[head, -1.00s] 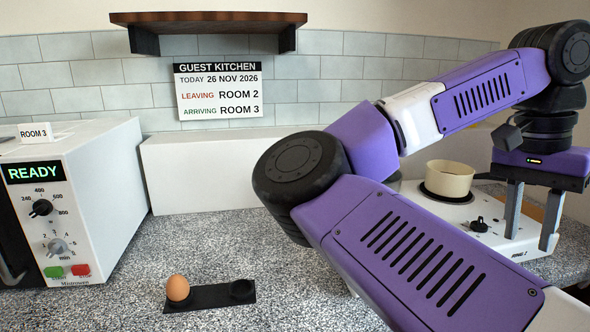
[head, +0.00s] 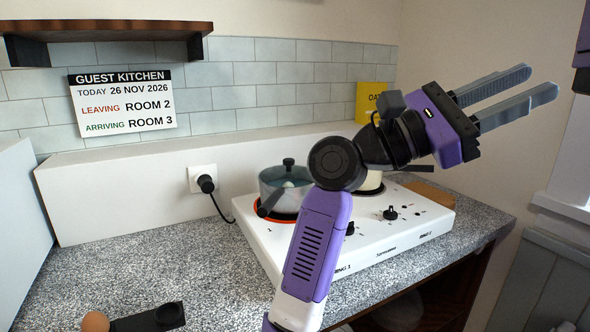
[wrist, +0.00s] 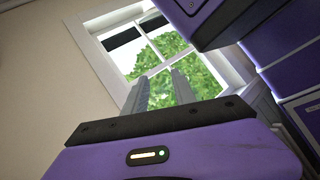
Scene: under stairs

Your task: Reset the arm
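My gripper (head: 540,82) is raised above the right end of the counter in the head view. Its two grey fingers point up and to the right, with a gap between them and nothing held. My purple arm is folded, with its elbow in front of the hotplate and its lower link crossing the hotplate's front. In the wrist view my gripper (wrist: 156,84) shows two parted fingers against a bright window (wrist: 150,45).
A white two-ring hotplate (head: 385,240) carries a lidded pot (head: 275,185) and a pale pan (head: 372,184), partly hidden by my arm. An egg (head: 95,322) sits by a black holder (head: 150,318) at the front left. A yellow box (head: 368,100) stands behind my wrist.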

